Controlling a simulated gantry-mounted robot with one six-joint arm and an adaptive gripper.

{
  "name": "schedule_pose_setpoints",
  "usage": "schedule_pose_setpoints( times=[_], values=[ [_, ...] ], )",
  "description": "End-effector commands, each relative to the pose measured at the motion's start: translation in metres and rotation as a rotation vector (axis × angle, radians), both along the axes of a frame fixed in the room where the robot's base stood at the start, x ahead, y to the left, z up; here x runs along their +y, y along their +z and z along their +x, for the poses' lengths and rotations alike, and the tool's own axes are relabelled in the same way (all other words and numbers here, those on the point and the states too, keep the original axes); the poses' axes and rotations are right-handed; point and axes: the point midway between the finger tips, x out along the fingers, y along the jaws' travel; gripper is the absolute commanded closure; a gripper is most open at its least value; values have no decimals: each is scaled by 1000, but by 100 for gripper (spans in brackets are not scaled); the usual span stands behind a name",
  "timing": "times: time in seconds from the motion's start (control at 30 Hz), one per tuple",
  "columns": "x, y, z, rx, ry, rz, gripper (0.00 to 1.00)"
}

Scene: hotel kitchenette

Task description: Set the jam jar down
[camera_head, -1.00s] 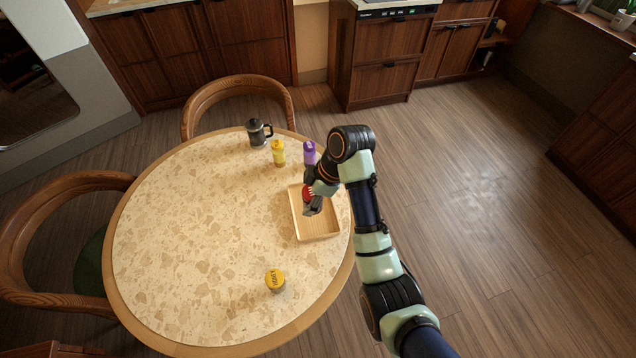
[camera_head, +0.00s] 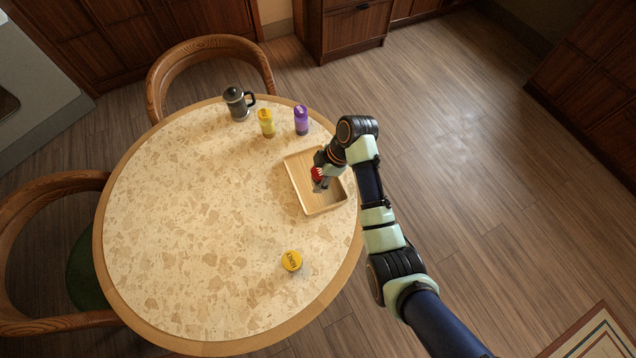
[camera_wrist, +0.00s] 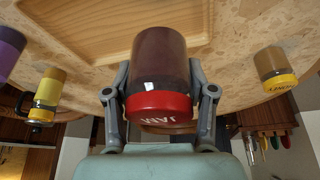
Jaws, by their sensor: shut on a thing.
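The jam jar (camera_wrist: 159,72) has dark red contents and a red lid marked JAM. My gripper (camera_wrist: 160,92) is shut on it, with one finger on each side near the lid. In the head view the red lid (camera_head: 317,173) shows at my gripper (camera_head: 321,183), over the wooden tray (camera_head: 299,180). In the wrist view the tray (camera_wrist: 100,45) lies beyond the jar's base. I cannot tell whether the jar touches the tray floor.
A honey jar (camera_head: 291,261) with a yellow lid stands near the table's front right. A yellow bottle (camera_head: 266,123), a purple bottle (camera_head: 301,120) and a dark French press (camera_head: 237,103) stand behind the tray. The left of the round table (camera_head: 170,220) is clear.

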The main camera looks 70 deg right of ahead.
Motion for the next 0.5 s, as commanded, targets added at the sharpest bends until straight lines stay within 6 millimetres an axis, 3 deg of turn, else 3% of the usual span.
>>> schedule_pose_setpoints(
  times=[0.1, 0.33, 0.5],
  values=[
    [0, -20, 0, -2, 0, -1, 89],
    [0, -29, 0, 0, 0, -1, 89],
    [0, -60, 0, 0, 0, 1, 89]
  ],
)
